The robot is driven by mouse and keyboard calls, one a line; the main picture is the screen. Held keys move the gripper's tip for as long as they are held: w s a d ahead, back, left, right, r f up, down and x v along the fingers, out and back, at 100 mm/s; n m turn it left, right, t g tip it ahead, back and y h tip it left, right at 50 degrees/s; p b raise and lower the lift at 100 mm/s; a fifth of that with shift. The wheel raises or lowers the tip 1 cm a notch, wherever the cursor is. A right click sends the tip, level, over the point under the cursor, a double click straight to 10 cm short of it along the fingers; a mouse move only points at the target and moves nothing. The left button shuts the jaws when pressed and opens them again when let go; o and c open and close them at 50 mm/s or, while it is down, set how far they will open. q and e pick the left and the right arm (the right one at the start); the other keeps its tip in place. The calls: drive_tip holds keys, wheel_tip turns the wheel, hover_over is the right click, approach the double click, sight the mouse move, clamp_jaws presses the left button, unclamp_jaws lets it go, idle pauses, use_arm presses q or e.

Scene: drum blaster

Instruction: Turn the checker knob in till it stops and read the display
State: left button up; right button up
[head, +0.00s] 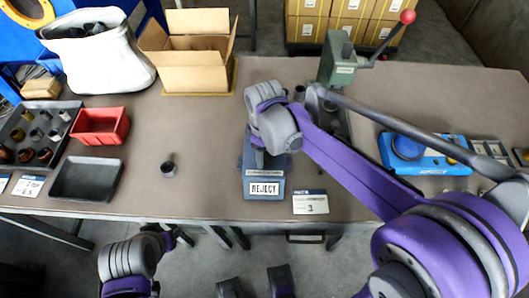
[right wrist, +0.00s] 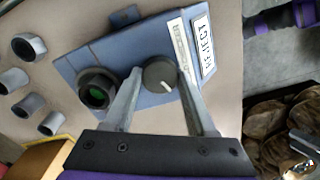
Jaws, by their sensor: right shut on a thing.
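The checker is a blue-grey box (head: 264,170) near the table's front edge, below the middle of the head view. Its white display (head: 264,189) reads REJECT. In the right wrist view the display (right wrist: 203,46) shows turned on its side. The round dark knob (right wrist: 160,76) has a white pointer line and sits on the checker's face. My right gripper (right wrist: 159,84) is shut on the knob, one finger on each side. In the head view my right wrist hides the knob. A dark ring with a green inside (right wrist: 97,90) sits beside the knob.
A card marked 3 (head: 310,202) lies right of the checker. A small dark cup (head: 168,169) stands alone on the left. A green press (head: 339,62) stands behind.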

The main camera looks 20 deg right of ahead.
sight(265, 156)
drive_tip(key=m, duration=0.6)
drive_tip(key=shift+m, duration=0.4)
idle(0.8)
drive_tip(key=o, duration=1.4)
drive_tip(key=shift+c, duration=0.2)
wheel_tip(265, 156, up, 11)
drive_tip(key=p, duration=0.1)
drive_tip(key=shift+f, duration=0.1)
